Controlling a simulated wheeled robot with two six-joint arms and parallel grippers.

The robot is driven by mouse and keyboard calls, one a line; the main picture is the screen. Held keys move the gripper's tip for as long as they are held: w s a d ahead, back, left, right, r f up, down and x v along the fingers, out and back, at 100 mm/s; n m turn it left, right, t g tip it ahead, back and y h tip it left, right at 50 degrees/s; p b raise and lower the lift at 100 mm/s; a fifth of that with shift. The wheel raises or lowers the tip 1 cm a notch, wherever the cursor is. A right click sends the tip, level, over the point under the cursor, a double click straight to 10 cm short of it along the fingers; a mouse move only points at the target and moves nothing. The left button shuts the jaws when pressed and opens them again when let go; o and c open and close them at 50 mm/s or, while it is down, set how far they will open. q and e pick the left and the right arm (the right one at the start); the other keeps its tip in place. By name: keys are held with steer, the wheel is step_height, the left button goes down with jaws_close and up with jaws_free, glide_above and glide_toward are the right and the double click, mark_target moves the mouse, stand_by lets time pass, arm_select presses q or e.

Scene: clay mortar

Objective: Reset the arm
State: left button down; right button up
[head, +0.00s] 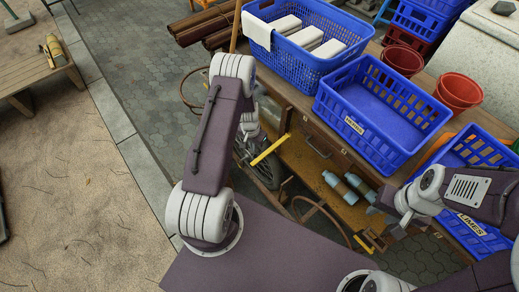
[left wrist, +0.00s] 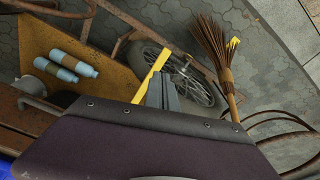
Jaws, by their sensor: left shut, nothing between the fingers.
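My left arm rises at the left of the head view and bends down at its top. Its gripper (head: 251,140) hangs over the near left end of the wooden cart (head: 318,150), partly hidden by my arm. In the left wrist view, its grey fingers (left wrist: 163,90) are together with nothing between them, beside a yellow bar (left wrist: 150,75). My right arm comes in from the right, and its gripper (head: 384,215) hangs in front of the cart near a blue crate; its finger gap is unclear.
Two pale blue bottles (head: 341,188) lie on the cart's lower shelf. A blue basket with white blocks (head: 300,65), an empty blue crate (head: 368,143) and red buckets (head: 460,90) stand on top. A straw broom (left wrist: 212,58) and wheel (left wrist: 180,75) are near my left gripper.

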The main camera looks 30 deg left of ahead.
stand_by(0.4)
arm_select(q)
steer(key=w+d+r+m+t, duration=0.1)
steer(key=w+d+r, duration=0.1)
steer(key=w+r, duration=0.35)
steer(key=w+d+r+m+t, duration=0.1)
steer(key=w+d+r+t, duration=0.1)
steer(key=r, duration=0.6)
steer(key=s+d+r, duration=0.5)
steer(key=r, duration=0.4)
steer(key=s+d+n+g, duration=0.2)
steer(key=s+g, duration=0.1)
steer(key=s, duration=1.4)
steer(key=shift+s+r+n, duration=0.3)
steer(key=shift+s+n, duration=0.05)
steer(key=shift+n, duration=0.05)
steer(key=shift+d, duration=0.1)
arm_select(e)
steer(key=shift+c, duration=0.3)
